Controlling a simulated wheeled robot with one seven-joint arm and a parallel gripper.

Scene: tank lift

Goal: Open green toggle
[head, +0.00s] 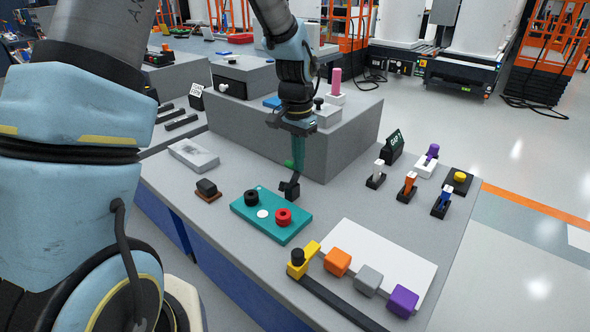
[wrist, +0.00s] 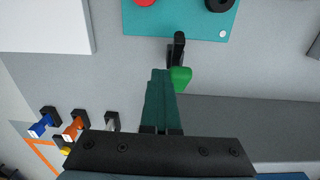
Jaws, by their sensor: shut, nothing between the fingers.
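The green toggle has a black base (head: 290,188) on the grey table, behind the teal plate, and a green end (head: 288,164). In the wrist view its green end (wrist: 181,77) shows just right of my fingertips, with the black base (wrist: 178,48) beyond them. My gripper (head: 298,168) points down at the toggle with its dark teal fingers shut and empty. In the wrist view the fingers (wrist: 163,76) are close beside the green end. I cannot tell whether they touch it. The fingers hide part of the toggle.
A teal plate (head: 250,209) with black and red knobs lies in front. A grey raised block (head: 340,150) stands close behind my gripper. White (head: 377,174), orange (head: 408,186) and blue (head: 443,202) toggles stand at right. Cubes lie by a white sheet (head: 380,255).

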